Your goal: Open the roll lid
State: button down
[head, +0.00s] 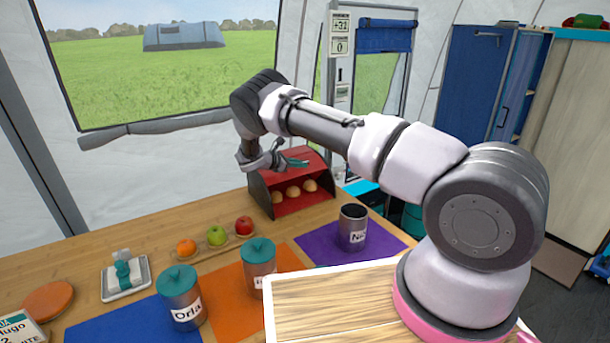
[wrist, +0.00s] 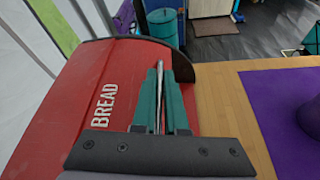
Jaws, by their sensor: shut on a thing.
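The red bread box (head: 263,197) with dark side panels stands at the back of the wooden counter. Its front is open and several buns (head: 293,191) show inside. The red roll lid (wrist: 85,85), marked BREAD, fills the left of the wrist view and sits rolled up over the top of the box. My gripper (head: 297,163) is at the top of the box. In the wrist view its teal fingers (wrist: 160,75) are shut on the lid's thin metal handle (wrist: 160,95), which is partly hidden between them.
Left of the box, an orange, a green apple and a red apple (head: 244,225) lie on a tray. Lidded canisters (head: 181,296) stand on blue and orange mats. An open canister (head: 352,228) stands on the purple mat (head: 385,240). A white-edged wooden board (head: 330,300) is in front.

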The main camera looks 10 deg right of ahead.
aim_at(295, 157)
jog(key=shift+w+a+r, duration=0.25)
jog(key=shift+w, duration=0.3)
jog(key=shift+w+a+r, duration=0.2)
jog(key=shift+w+a, duration=0.05)
jog(key=shift+w, duration=0.35)
jog(key=shift+w+a+r, duration=0.25)
jog(key=shift+w, duration=0.3)
jog(key=c, duration=1)
grip_release()
jog(key=shift+o, duration=0.2)
jog(key=v, duration=1)
jog(key=shift+s+a+r, duration=0.15)
jog(key=shift+a, duration=0.15)
